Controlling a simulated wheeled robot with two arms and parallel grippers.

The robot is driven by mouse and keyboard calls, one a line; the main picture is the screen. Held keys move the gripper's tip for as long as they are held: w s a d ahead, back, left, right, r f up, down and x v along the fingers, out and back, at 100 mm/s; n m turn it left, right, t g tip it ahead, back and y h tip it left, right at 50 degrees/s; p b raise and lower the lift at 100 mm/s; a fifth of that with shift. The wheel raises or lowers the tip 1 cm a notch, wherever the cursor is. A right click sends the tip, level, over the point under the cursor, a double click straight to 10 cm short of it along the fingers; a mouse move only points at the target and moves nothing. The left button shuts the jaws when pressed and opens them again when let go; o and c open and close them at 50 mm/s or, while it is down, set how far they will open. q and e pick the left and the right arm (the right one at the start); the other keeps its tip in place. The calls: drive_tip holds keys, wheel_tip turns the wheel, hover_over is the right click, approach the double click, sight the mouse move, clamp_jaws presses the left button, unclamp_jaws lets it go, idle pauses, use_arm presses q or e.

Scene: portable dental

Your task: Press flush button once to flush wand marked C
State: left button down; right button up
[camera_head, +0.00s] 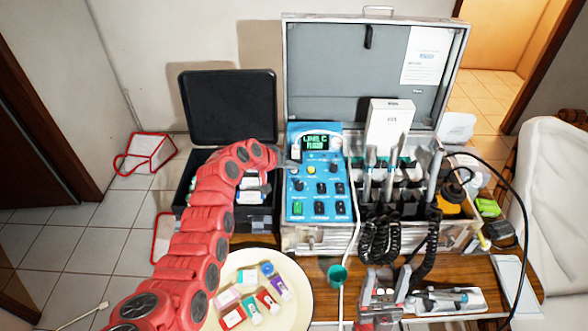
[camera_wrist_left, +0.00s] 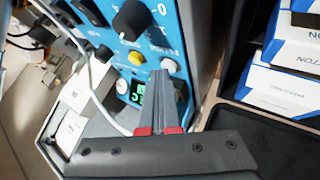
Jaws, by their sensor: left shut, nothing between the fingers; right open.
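The blue control panel (camera_head: 318,205) stands in the open metal case. Its green-lit display (camera_head: 316,142) reads "LINE C" with a second, less clear line below. A yellow button (camera_head: 311,170) sits under the display, with black knobs and switches around it. My left gripper (camera_head: 284,163) is shut and empty at the panel's upper left edge. In the left wrist view its fingertips (camera_wrist_left: 160,76) overlap the panel close to the yellow button (camera_wrist_left: 172,66); contact cannot be told. Several wands (camera_head: 388,170) stand in the holder; their letters are unreadable. My right gripper (camera_head: 383,292) is open, low at the front.
An open black case (camera_head: 228,108) with boxes stands left of the panel. A round cream tray (camera_head: 302,285) with small coloured packs lies in front. A green cup (camera_head: 337,273) and coiled black hoses (camera_head: 380,240) are near my right gripper.

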use_arm(q)
drive_tip(key=shift+r+p, duration=0.3)
drive_tip(key=shift+r, duration=0.55)
drive_tip(key=r+p, duration=0.1)
drive_tip(key=r, duration=0.1)
drive_tip(key=r+p, duration=0.1)
drive_tip(key=r, duration=0.2)
drive_tip(key=shift+s, duration=0.2)
idle(0.6)
